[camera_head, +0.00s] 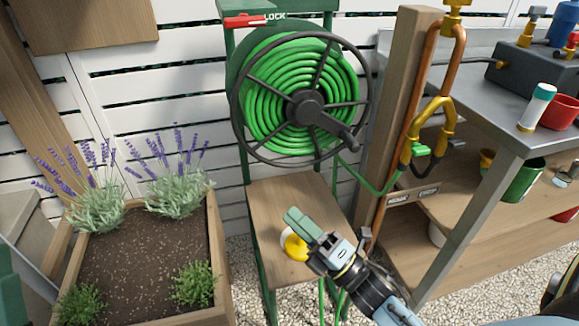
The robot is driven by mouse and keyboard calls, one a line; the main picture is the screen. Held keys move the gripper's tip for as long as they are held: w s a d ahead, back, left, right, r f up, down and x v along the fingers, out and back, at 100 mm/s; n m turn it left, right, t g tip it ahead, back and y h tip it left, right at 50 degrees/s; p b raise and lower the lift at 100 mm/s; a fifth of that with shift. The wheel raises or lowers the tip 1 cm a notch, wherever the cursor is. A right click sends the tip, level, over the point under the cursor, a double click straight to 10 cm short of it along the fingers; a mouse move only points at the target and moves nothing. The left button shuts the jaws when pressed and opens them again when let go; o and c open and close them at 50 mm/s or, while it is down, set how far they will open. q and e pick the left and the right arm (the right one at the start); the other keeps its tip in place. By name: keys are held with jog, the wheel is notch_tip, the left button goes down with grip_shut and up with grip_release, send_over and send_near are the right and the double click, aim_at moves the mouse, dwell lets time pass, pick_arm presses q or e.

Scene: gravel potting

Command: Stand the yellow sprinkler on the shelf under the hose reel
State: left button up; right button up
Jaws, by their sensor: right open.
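The yellow sprinkler (293,247), with a whitish part at its left side, shows at the wooden shelf (272,200) under the hose reel (300,100). It appears to rest on the shelf, but my right gripper covers part of it, so I cannot tell whether it stands upright. My right gripper (303,230) is open, over the shelf and right at the sprinkler in the picture. I cannot tell whether they touch. My left gripper is not in view.
A planter (140,255) with lavender stands left of the reel stand. At the right are a wooden post with a copper pipe (416,75) and a metal-topped bench (475,110) with pots beneath. The green hose runs from the reel to the tap. Gravel covers the ground.

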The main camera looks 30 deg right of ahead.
jog(key=s+a+r+m+t, duration=0.2)
jog(key=r+m, duration=0.5)
jog(key=m, duration=0.1)
jog(key=s+a+r+m+t+h, duration=0.1)
jog(key=s+a+r+m+t, duration=0.1)
jog(key=r+m, duration=0.5)
jog(key=s+a+r+m+t, duration=0.1)
jog(key=s+a+r+m, duration=0.2)
jog(key=r+m, duration=0.4)
jog(key=shift+s+m+t+h, duration=0.3)
jog(key=shift+m+t+h, duration=0.1)
jog(key=shift+m, duration=0.4)
